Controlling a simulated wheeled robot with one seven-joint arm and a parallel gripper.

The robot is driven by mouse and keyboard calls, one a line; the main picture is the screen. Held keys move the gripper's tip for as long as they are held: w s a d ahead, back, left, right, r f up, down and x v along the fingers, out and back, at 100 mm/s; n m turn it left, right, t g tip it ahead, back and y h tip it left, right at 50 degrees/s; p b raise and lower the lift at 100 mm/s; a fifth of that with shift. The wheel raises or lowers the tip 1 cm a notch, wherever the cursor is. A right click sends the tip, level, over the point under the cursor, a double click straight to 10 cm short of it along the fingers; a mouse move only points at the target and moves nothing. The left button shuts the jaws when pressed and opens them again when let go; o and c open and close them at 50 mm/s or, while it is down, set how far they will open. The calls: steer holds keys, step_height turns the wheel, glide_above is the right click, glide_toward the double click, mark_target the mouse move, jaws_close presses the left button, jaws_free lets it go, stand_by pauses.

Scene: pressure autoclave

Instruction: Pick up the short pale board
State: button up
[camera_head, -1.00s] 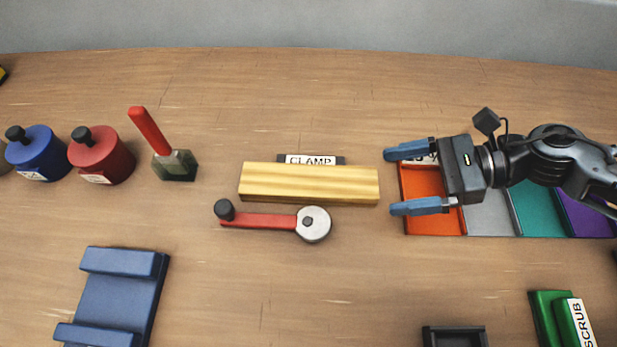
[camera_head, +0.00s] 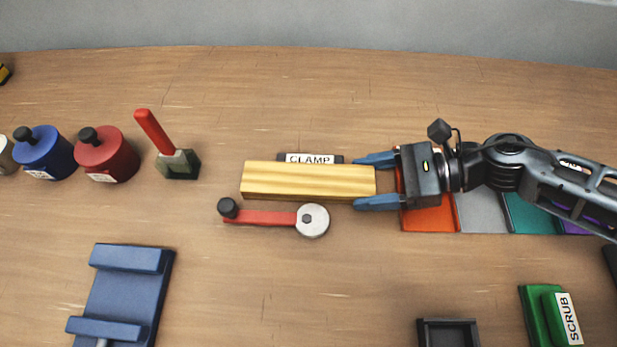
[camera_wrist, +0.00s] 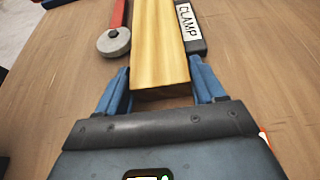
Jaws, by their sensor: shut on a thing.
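The short pale board (camera_head: 308,180) is a yellowish wooden block lying lengthwise left to right in the middle of the table. In the wrist view the board (camera_wrist: 158,45) runs away from my gripper. My gripper (camera_head: 376,181) has come in from the right, and its two blue fingers stand on either side of the board's right end. In the wrist view the fingers (camera_wrist: 160,88) flank the near end and are shut on it. The board appears to rest on the table or very close to it; the exact contact under it is hidden.
A CLAMP label (camera_head: 310,158) sits just behind the board. A red-handled crank with a round grey disc (camera_head: 312,221) lies close in front. Coloured trays (camera_head: 480,212) lie under my arm at right. A blue stand (camera_head: 125,290) is at front left.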

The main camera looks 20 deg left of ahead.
steer(key=c, duration=0.6)
steer(key=shift+o, duration=0.2)
steer(key=shift+r, duration=0.1)
